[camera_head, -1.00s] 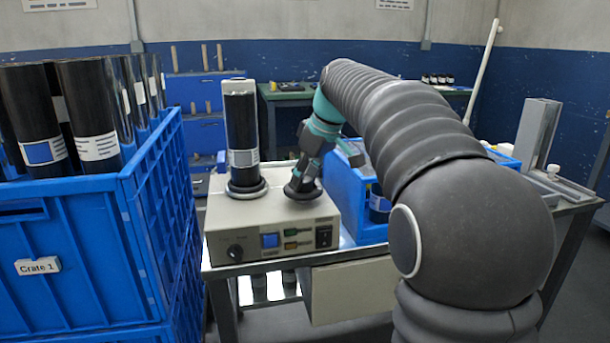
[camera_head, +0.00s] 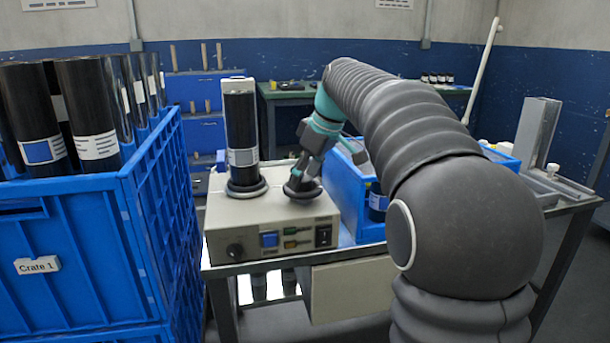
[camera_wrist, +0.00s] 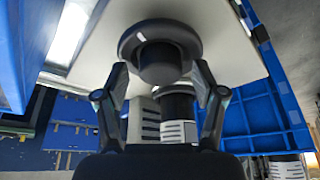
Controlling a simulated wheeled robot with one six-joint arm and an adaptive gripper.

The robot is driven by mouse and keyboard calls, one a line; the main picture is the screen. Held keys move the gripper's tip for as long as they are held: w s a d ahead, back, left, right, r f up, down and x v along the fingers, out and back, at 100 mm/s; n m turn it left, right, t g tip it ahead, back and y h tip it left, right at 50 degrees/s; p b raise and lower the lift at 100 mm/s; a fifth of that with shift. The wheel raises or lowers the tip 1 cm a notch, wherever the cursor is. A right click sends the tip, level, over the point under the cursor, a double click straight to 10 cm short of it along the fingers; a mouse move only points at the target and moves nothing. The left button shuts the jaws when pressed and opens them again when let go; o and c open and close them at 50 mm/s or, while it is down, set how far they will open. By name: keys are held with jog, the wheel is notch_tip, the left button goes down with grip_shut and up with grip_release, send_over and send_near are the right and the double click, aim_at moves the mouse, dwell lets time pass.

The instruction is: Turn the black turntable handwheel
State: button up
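The black handwheel (camera_head: 303,191) sits on the right part of the top of a beige control box (camera_head: 275,215). In the wrist view the handwheel (camera_wrist: 188,36) is a dark round rim with a thick hub in its middle. My gripper (camera_head: 304,180) is just above it, pointing down. In the wrist view my gripper (camera_wrist: 160,72) has its two fingers apart, one on each side of the hub, with gaps visible. Whether a fingertip touches the rim I cannot tell. A black roll (camera_head: 241,130) with a white label stands upright on the round turntable base (camera_head: 246,188) to the left.
A blue crate (camera_head: 70,235) with several black rolls stands at the left. A blue bin (camera_head: 350,190) stands close to the right of the box. The box front has a knob (camera_head: 234,250), a blue button (camera_head: 269,240) and a black switch (camera_head: 323,236).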

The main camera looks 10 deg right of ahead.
jog(key=v, duration=1.2)
jog(key=s+a+f+m+t+h, duration=0.2)
jog(key=s+f+m, duration=0.7)
jog(key=s+f, duration=1.7)
jog(key=s+a+h, duration=0.1)
jog(key=s, duration=0.1)
jog(key=shift+s+a, duration=0.25)
jog(key=shift+a, duration=0.05)
dwell(1.1)
